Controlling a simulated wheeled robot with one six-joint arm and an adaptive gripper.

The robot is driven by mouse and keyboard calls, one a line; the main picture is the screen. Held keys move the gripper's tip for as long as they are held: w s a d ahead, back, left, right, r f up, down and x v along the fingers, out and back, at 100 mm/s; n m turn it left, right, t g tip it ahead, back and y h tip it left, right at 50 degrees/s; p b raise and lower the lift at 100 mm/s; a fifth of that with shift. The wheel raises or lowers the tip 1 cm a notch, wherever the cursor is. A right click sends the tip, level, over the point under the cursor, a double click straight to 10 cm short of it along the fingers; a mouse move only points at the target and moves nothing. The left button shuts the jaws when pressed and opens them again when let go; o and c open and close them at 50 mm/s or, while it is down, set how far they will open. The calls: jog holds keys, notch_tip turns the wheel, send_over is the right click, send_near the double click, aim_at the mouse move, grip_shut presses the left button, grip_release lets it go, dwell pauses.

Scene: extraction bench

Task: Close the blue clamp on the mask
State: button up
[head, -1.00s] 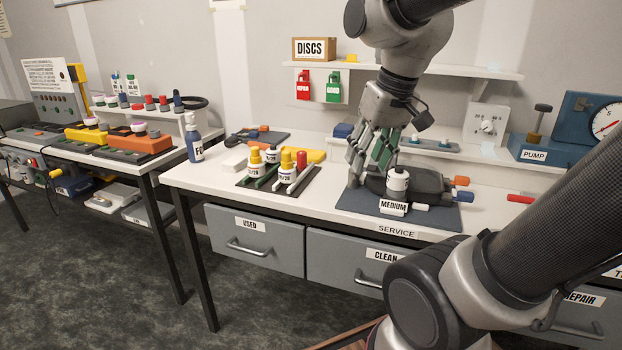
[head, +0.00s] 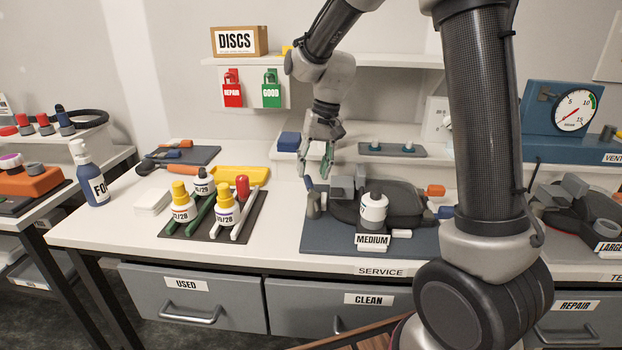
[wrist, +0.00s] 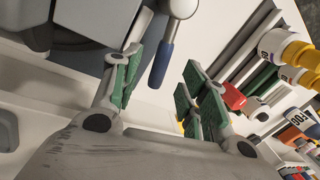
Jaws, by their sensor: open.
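The dark grey mask (head: 405,205) lies on a blue-grey mat on the bench, behind the MEDIUM label (head: 372,240). A white bottle-like part with a dark top (head: 373,212) stands at its front. At the mask's left end, a blue-tipped lever (head: 309,183) stands upright; it looks like the blue clamp. In the wrist view its blue handle (wrist: 162,63) shows in the gap between my fingers. My gripper (head: 328,160), with green pads, is open and empty, above and slightly behind the lever. I cannot tell whether it touches. Another blue tip (head: 446,212) shows on the mask's right.
A dark rack with several bottles and a red-topped one (head: 242,190) stands left of the mat. A shelf (head: 400,60) with the DISCS box (head: 238,41) hangs behind. A low ledge with a small tray (head: 390,149) is close behind the gripper. My arm covers the right side.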

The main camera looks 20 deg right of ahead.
aim_at(310, 180)
jog(key=shift+a+f, duration=0.2)
jog(key=shift+f, duration=0.7)
jog(key=shift+a+f, duration=0.15)
jog(key=shift+f, duration=0.75)
jog(key=shift+c, duration=0.4)
grip_shut()
